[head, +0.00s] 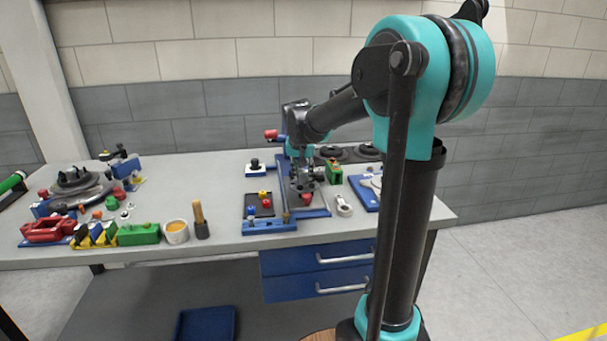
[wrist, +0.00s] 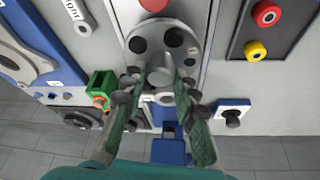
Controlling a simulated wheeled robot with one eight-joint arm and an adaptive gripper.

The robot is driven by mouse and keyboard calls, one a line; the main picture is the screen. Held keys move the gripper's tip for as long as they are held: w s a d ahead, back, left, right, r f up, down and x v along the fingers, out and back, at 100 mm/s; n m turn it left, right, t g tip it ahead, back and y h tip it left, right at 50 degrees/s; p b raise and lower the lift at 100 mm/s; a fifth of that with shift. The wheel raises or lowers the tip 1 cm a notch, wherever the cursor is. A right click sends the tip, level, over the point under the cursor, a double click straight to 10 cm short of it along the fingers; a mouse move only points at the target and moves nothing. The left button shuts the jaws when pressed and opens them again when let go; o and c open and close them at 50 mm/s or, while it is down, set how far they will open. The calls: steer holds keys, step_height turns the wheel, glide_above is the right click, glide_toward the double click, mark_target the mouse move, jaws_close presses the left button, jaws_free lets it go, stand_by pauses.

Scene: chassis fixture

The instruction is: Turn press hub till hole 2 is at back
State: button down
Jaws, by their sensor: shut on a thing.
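The press hub (wrist: 154,48) is a round grey disc with dark holes near its rim and a raised post (wrist: 160,72) at its middle. In the wrist view two dark holes show on the side away from my palm; hole numbers cannot be read. My gripper (wrist: 161,84) has its fingers on either side of the post and is shut on the hub. The fingers and post hide the part of the disc nearest my palm. In the head view my gripper (head: 301,164) points down at the hub (head: 303,184) on the blue fixture, and the arm partly hides it.
A red knob (wrist: 154,5) lies just beyond the hub. A dark tray (wrist: 262,28) with red and yellow pieces is beside it. A green block (wrist: 101,86) and a black knob on a white-and-blue base (wrist: 232,116) stand close to the fingers.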

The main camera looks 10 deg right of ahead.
steer(key=shift+m, duration=0.7)
steer(key=shift+h, duration=0.3)
steer(key=c, duration=1.2)
jaws_free()
steer(key=v, duration=1.2)
steer(key=shift+w+a+r, duration=0.1)
steer(key=shift+w, duration=0.1)
